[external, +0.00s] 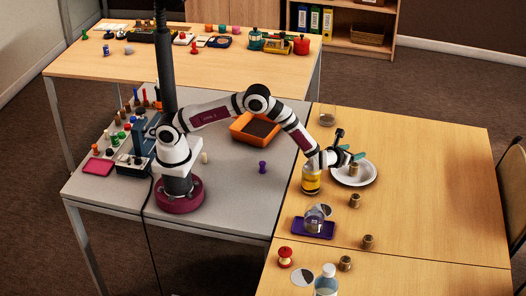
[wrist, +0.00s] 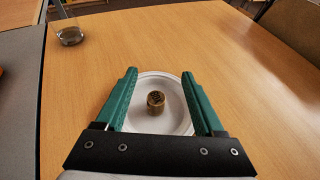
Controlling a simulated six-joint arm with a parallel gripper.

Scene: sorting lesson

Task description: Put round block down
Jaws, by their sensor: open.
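A small round brass-coloured block (wrist: 155,103) stands on a white plate (wrist: 178,86), between and beyond my fingers in the wrist view. In the external view the block (external: 354,169) is on the plate (external: 368,180) on the right-hand table. My gripper (wrist: 160,95) is open, its two green fingers apart on either side of the block, with a gap to each. In the external view my gripper (external: 352,156) is just above the plate and partly hides it.
A yellow-labelled jar (external: 311,180) stands left of the plate. Similar brass blocks (external: 355,201) stand nearer the front. A purple tray (external: 313,229) holds a glass item. The table right of the plate is clear.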

